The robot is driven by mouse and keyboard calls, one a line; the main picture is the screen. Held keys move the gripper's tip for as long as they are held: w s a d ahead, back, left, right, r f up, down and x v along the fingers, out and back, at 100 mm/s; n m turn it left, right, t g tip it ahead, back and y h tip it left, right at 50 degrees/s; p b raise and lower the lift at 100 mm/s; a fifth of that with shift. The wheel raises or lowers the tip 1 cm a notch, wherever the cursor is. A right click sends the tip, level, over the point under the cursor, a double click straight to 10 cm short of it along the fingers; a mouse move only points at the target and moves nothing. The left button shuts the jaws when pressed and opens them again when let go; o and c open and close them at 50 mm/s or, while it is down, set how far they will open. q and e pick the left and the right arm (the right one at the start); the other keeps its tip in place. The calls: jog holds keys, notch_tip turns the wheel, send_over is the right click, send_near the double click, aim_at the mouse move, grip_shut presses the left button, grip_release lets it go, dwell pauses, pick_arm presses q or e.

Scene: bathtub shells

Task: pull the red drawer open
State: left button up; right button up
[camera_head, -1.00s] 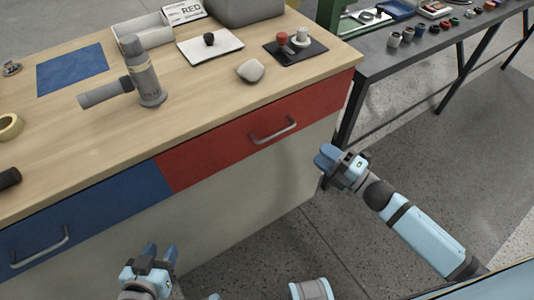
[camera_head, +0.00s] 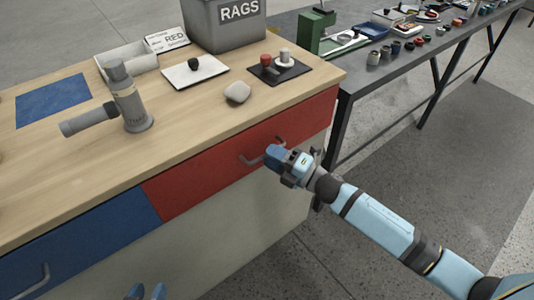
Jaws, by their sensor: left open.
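The red drawer (camera_head: 215,173) is in the upper right part of the workbench front, its face flush with the blue drawer beside it.
The blue drawer (camera_head: 85,247) with its handle is at left. On the wooden benchtop (camera_head: 75,180) stand a grey tool (camera_head: 132,105), a stone (camera_head: 237,92), a dark board with knobs (camera_head: 270,72) and a rags bin (camera_head: 225,28). A metal table (camera_head: 400,73) adjoins on the right.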

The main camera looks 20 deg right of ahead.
jog(key=shift+x, duration=0.95)
grip_shut()
jog(key=shift+s, duration=0.1)
